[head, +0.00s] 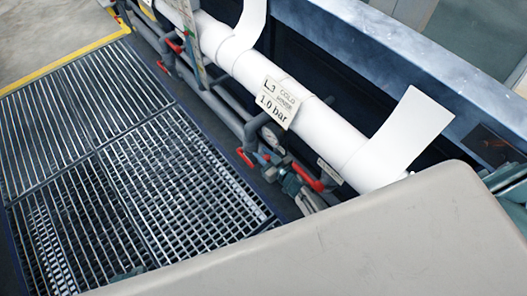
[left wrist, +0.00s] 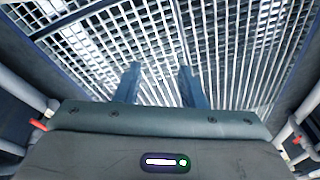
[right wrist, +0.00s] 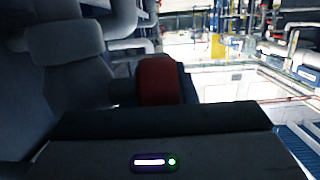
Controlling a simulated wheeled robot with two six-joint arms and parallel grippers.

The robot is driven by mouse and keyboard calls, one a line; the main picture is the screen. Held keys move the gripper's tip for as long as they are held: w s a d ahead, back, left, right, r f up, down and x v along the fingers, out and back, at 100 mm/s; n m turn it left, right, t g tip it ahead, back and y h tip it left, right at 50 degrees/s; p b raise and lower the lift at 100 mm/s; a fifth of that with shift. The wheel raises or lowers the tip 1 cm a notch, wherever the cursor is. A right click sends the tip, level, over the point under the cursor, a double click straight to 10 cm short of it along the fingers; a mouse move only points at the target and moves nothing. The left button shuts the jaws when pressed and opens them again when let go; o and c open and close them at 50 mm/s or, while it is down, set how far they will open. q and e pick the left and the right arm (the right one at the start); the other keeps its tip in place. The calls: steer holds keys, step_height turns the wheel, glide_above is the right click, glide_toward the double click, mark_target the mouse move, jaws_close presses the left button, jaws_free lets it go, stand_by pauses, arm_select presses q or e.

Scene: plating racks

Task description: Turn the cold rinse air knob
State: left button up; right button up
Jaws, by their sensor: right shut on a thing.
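A label (head: 278,102) reading "L.3 cold rinse 1.0 bar" hangs on the white pipe (head: 322,130). Below it are grey valve pipes with red handles. One red handle (head: 306,177) sits beside teal parts that look like my right gripper (head: 292,184). In the right wrist view a red knob (right wrist: 158,80) is at the jaws, and my right gripper is shut on it. The fingers are mostly dark or hidden there. My left gripper (left wrist: 159,82) is open and empty above the floor grating, its two fingers apart.
Another red handle (head: 245,157) is just left of the gripped area. A metal grating (head: 120,160) covers the floor at left. A white curved sheet (head: 405,135) rises from the pipe. A blue-grey tank rim (head: 400,60) runs behind.

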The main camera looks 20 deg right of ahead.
arm_select(q)
steer(key=shift+s+a+f+p, duration=0.15)
steer(key=shift+s+f, duration=0.15)
steer(key=shift+f, duration=0.5)
steer(key=shift+s+d+f+p, duration=0.1)
steer(key=shift+s+f+p, duration=0.2)
steer(key=shift+f, duration=0.45)
steer(key=shift+s+a+f+p, duration=0.1)
steer(key=shift+s+f, duration=0.25)
steer(key=shift+f, duration=0.45)
arm_select(e)
steer(key=o, duration=0.7)
